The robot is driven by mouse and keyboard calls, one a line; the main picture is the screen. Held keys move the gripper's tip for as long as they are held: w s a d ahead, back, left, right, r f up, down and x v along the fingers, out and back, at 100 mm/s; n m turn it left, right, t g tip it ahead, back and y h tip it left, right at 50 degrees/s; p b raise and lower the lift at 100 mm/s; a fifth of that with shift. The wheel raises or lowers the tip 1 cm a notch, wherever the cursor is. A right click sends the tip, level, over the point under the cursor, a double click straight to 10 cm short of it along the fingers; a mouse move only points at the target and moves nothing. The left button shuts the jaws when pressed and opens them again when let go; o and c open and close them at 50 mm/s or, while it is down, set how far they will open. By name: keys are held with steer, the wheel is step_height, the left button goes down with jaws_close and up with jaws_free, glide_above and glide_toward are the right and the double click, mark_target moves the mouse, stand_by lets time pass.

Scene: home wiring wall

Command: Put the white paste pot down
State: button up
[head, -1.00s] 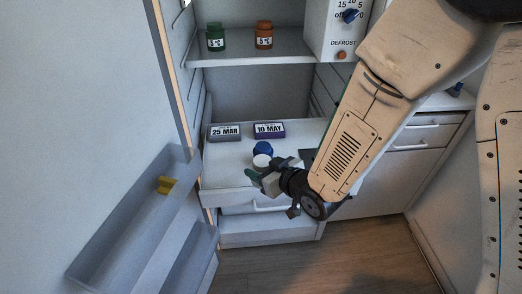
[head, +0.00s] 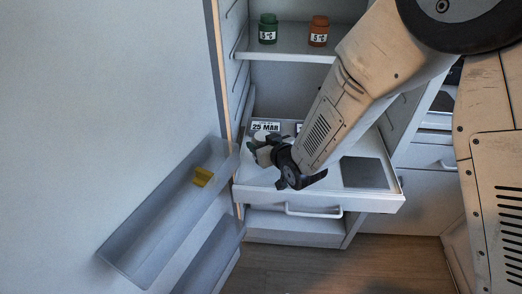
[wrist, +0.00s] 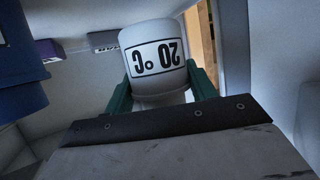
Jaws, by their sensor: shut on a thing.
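The white paste pot (wrist: 153,60) bears a "20 °C" label, which reads upside down in the wrist view. My gripper (wrist: 160,88) is shut on it, with a green finger on each side. In the head view my gripper (head: 263,152) is over the left part of the pulled-out white drawer (head: 330,196), and only a little of the pot shows there. I cannot tell whether the pot touches the surface below. A blue pot (wrist: 18,75) stands at the left edge of the wrist view; my arm hides it in the head view.
A grey square pad (head: 365,173) lies bare on the drawer's right part. A "25 MAR" block (head: 266,127) stands behind my gripper. Green (head: 268,29) and orange (head: 318,31) jars stand on the shelf above. The open door's bin (head: 165,215) is close on the left.

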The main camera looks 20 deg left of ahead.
steer(key=shift+f, duration=1.75)
steer(key=shift+f, duration=0.15)
steer(key=o, duration=1.7)
